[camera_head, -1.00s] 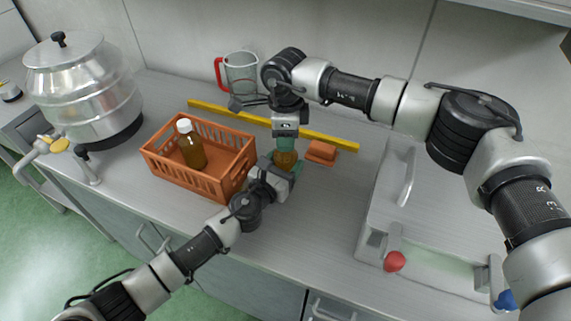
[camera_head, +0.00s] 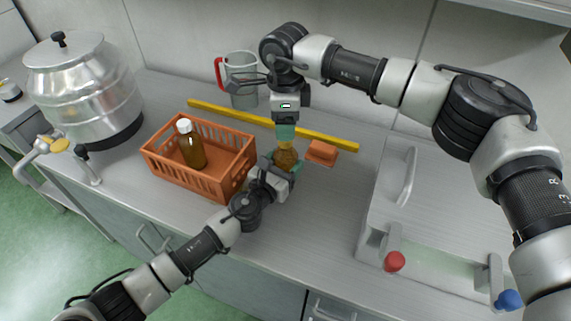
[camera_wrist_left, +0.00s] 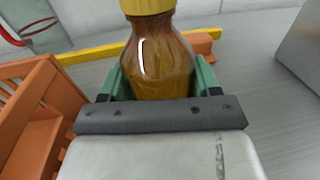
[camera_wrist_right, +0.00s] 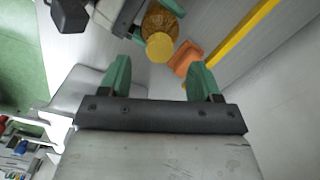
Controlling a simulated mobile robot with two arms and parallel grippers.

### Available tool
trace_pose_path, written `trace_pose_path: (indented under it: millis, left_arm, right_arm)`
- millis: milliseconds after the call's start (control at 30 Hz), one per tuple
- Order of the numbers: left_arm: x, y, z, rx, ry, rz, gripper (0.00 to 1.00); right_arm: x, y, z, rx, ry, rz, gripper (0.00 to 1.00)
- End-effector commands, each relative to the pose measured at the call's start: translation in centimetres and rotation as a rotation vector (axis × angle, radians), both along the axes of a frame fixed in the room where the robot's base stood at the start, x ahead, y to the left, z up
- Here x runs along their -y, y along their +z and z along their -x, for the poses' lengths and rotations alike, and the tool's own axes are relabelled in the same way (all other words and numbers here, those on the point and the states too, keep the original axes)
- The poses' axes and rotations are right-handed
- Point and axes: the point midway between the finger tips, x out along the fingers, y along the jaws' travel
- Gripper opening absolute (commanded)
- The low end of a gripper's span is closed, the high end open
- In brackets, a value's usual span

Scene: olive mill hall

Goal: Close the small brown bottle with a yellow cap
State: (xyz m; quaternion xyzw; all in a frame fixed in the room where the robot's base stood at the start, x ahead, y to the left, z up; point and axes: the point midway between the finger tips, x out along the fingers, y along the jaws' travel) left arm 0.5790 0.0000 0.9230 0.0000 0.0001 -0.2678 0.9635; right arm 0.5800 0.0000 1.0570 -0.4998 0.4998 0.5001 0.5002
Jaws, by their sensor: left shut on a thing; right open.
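The small brown bottle (camera_head: 287,160) stands upright, and my left gripper (camera_head: 283,166) is shut around its body. In the left wrist view the bottle (camera_wrist_left: 160,60) sits between the green fingers, with the yellow cap (camera_wrist_left: 149,5) on its neck, cut off by the top edge. The yellow cap (camera_wrist_right: 159,47) also shows from above in the right wrist view. My right gripper (camera_head: 285,132) is above the bottle, pointing down. Its green fingers (camera_wrist_right: 159,80) are spread and empty, with the cap beyond them. I cannot tell how tightly the cap sits.
An orange crate (camera_head: 215,183) holding a white-capped bottle (camera_head: 191,146) stands to the left. An orange block (camera_head: 321,152) lies right of the bottle. A yellow bar (camera_head: 230,114), a jug (camera_head: 242,77) and the wall are behind. A metal machine (camera_head: 420,205) stands right.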

Motion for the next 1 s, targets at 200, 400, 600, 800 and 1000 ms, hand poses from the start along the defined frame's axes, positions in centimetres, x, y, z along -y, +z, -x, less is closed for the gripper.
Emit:
trace_pose_path:
  millis: [200, 400, 600, 800, 1000]
  left_arm:
    - [0.0, -0.1, 0.0, -0.001, 0.000, -0.001, 0.00]
    - [0.0, -0.1, 0.0, -0.001, 0.000, -0.001, 0.00]
    - [0.0, -0.1, 0.0, -0.001, 0.000, -0.001, 0.00]
    - [0.0, -0.1, 0.0, -0.001, 0.000, -0.001, 0.68]
    - [0.0, 0.0, 0.0, -0.001, 0.000, -0.001, 0.92]
  right_arm:
    - [0.0, 4.7, 0.0, 0.003, 0.000, -0.001, 0.63]
    - [0.0, 7.0, 0.0, 0.000, 0.000, 0.000, 0.63]
    - [0.0, 7.5, 0.0, 0.000, 0.000, 0.000, 0.63]
    - [0.0, 7.4, 0.0, 0.000, 0.000, 0.000, 0.63]
    - [0.0, 7.4, 0.0, 0.000, 0.000, 0.000, 0.63]
